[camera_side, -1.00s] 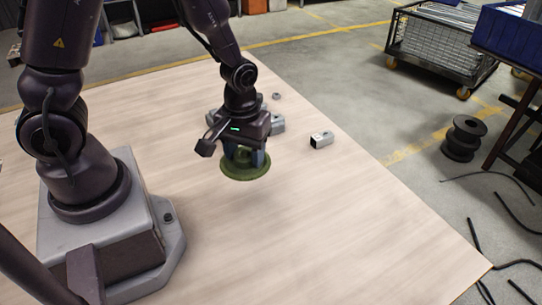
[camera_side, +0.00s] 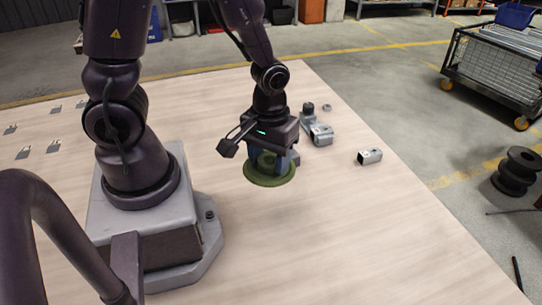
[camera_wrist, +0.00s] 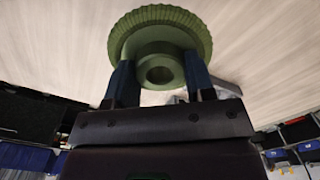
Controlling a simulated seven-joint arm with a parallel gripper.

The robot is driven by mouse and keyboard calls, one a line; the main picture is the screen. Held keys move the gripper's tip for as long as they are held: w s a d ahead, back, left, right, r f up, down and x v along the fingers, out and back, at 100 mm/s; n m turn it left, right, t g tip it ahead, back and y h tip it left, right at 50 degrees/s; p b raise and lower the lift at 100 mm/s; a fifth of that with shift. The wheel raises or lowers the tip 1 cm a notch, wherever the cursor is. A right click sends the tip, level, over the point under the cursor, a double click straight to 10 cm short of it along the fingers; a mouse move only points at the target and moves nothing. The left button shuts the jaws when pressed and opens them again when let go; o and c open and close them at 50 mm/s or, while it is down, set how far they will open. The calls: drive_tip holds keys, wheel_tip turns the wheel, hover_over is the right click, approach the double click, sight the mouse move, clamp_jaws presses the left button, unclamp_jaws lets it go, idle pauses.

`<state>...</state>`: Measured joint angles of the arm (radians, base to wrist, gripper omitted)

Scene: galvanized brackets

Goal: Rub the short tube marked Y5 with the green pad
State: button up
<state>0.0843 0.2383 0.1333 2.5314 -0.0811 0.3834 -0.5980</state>
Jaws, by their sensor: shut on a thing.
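My gripper (camera_side: 268,160) is shut on the green pad (camera_side: 270,178), a round disc with a raised grip. In the wrist view the pad (camera_wrist: 140,28) faces the camera, with its round hub between my two blue fingers (camera_wrist: 159,80). The pad hangs low over the table; I cannot tell if it touches it. A short grey square tube (camera_side: 370,157) lies alone to the right of my gripper, open end showing. Another grey tube-like piece (camera_side: 322,135) lies nearer, behind and right of my gripper. No Y5 mark is legible on either.
A grey bracket with a dark knob (camera_side: 308,112) and a small nut-like piece (camera_side: 327,107) lie behind. Several small bright brackets (camera_side: 24,152) lie at the far left. The table (camera_side: 360,240) is clear in front and right.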

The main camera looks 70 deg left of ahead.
drive_tip(key=w+a+f+n, duration=0.2)
drive_tip(key=w+a+f, duration=0.2)
drive_tip(key=w+a, duration=0.95)
drive_tip(key=m, duration=0.2)
approach(324, 129)
drive_tip(key=shift+s+f, duration=0.4)
drive_tip(key=shift+f, duration=0.65)
drive_tip(key=shift+s+f, duration=0.4)
drive_tip(key=shift+f, duration=0.7)
drive_tip(key=shift+s+f, duration=0.45)
drive_tip(key=shift+f, duration=0.6)
drive_tip(key=shift+w+f, duration=0.2)
drive_tip(key=shift+w, duration=0.35)
drive_tip(key=shift+w+f, duration=0.2)
drive_tip(key=shift+w, duration=0.35)
drive_tip(key=shift+c, duration=0.3)
drive_tip(key=shift+w, duration=1.85)
drive_tip(key=shift+s+r, duration=0.15)
drive_tip(key=shift+s, duration=2.85)
wheel_tip(324, 129, up, 8)
